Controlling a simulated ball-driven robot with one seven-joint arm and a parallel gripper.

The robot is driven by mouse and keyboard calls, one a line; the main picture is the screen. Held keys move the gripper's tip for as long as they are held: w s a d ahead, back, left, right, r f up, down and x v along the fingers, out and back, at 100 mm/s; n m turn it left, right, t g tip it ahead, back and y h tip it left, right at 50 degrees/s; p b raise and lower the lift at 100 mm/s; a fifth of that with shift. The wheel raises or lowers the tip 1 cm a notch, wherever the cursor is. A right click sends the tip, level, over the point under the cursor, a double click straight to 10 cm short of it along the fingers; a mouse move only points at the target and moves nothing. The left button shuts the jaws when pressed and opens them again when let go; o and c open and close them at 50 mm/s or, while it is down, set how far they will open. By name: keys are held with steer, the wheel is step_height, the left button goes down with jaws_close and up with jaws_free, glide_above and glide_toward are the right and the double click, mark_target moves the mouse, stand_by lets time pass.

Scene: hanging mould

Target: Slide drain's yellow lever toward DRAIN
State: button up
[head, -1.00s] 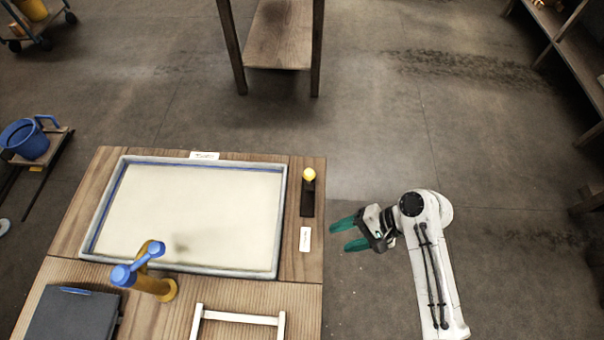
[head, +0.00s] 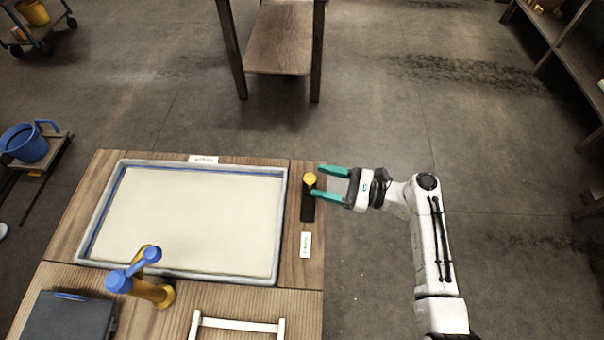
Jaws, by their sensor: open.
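The drain's yellow lever knob (head: 310,179) sits at the far end of a dark slotted plate (head: 307,209) on the table's right strip. My gripper (head: 317,181) is open, with its two teal fingers pointing left. The fingertips reach the knob: one finger is on its far side and the other on its near side. I cannot tell whether either finger touches it. A white label (head: 306,245) lies at the near end of the plate; its lettering is too small to read. Another white label (head: 203,159) is at the tray's far edge.
A grey-rimmed tray (head: 281,225) of pale liquid or pulp fills the table left of the lever. A yellow and blue tap (head: 152,290), a white frame (head: 240,323) and a dark box (head: 70,317) are nearer.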

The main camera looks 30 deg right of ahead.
steer(key=x, duration=0.6)
jaws_close()
stand_by(0.5)
steer(key=shift+p, duration=0.3)
